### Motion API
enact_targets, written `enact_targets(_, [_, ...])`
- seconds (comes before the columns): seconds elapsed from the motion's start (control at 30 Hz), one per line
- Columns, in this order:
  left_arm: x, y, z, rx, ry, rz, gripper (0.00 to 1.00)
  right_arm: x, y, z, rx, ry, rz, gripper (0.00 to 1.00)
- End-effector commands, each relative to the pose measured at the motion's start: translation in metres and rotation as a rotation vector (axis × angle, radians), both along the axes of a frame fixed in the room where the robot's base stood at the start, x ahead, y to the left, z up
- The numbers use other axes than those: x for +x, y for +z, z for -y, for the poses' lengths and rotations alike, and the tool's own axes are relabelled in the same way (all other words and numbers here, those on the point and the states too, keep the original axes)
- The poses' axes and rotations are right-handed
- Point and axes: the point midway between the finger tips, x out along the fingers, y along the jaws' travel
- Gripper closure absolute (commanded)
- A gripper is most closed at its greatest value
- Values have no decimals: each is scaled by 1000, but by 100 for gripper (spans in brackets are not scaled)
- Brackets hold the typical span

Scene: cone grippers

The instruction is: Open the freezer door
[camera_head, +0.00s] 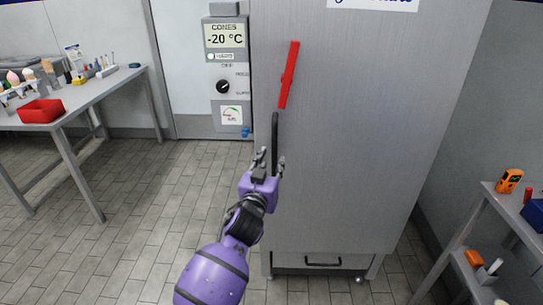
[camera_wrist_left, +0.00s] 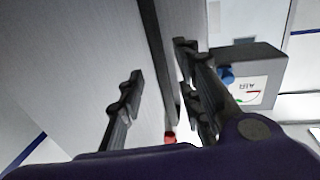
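The freezer (camera_head: 350,150) is a tall grey steel cabinet in the middle of the head view, its door shut. On the left side of its front is an upright black handle (camera_head: 274,140). A tilted red bar (camera_head: 289,75) is above it. My left gripper (camera_head: 270,164) is at the handle's lower part, fingers pointing up along the door. In the left wrist view the fingers stand apart, with a dark bar (camera_wrist_left: 157,65) between them, nearer the right finger. A red end (camera_wrist_left: 170,137) shows below it. Contact is unclear. My right gripper is out of view.
A grey control panel (camera_head: 227,75) reading -20 °C stands left of the freezer. A shelf table with an orange device (camera_head: 509,181) is at the right. The tiled floor (camera_head: 150,210) at the left is clear.

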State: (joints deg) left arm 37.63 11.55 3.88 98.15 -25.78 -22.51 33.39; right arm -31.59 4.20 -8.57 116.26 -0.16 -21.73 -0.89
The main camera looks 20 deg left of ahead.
Motion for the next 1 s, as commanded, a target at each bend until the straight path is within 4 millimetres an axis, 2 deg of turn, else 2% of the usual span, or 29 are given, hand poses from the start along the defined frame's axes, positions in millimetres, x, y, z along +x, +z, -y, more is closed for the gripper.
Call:
enact_targets(0.1, [21, 1, -2, 2, 1, 0, 68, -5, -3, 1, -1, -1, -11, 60])
enact_targets(0.23, [35, 0, -3, 3, 0, -1, 68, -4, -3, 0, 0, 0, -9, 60])
enact_targets(0.4, [43, 0, -4, 1, 0, -1, 68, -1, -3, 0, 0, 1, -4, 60])
enact_targets(0.6, [43, -1, -4, 1, 0, -1, 68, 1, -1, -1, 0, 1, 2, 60])
enact_targets(0.63, [43, -1, -4, 1, 0, -1, 69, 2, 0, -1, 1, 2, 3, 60])
enact_targets(0.87, [43, -1, -4, 2, 0, -2, 99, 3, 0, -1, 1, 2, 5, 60])
enact_targets(1.0, [43, -1, -4, 2, 0, -2, 100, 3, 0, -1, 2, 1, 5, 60])
